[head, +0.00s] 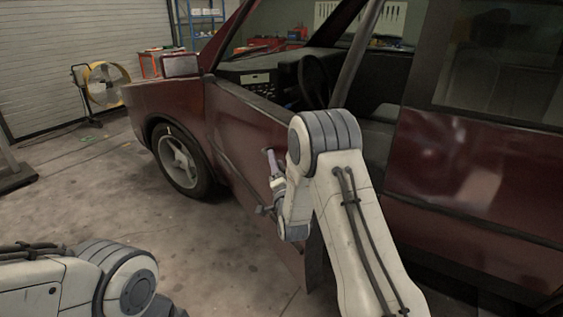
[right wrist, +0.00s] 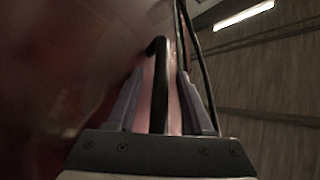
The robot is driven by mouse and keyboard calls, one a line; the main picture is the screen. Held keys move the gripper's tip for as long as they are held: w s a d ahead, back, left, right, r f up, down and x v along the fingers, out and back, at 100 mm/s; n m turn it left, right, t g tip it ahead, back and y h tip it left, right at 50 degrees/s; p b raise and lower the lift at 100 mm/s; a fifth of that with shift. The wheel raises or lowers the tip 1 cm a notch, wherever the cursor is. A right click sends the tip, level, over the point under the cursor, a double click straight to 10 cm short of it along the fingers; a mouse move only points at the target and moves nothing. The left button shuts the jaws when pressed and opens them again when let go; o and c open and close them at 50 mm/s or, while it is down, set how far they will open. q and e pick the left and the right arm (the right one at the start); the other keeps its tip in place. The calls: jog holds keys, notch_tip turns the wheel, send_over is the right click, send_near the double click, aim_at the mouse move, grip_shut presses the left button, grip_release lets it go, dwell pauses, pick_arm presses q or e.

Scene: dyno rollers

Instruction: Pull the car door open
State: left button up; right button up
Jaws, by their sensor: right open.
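The dark red front car door (head: 240,130) is in the middle of the head view. Its rear edge appears to stand out from the body, with dark interior between its window frame and the rear door. My right gripper (head: 268,182) is at the outer face of this door, partly hidden by my own arm. In the right wrist view its two fingers are apart, with a dark bar-like handle (right wrist: 158,85) between them; I cannot tell whether they touch it. The handle is hidden in the head view. Only my left arm's link shows at lower left, not its gripper.
The rear door (head: 470,170) is at the right. The front wheel (head: 180,160) stands left of the front door. A yellow fan (head: 105,84) and a blue shelf (head: 202,20) are farther back. The concrete floor (head: 150,235) left of the door is clear.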

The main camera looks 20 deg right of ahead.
grip_shut()
dwell(1.4)
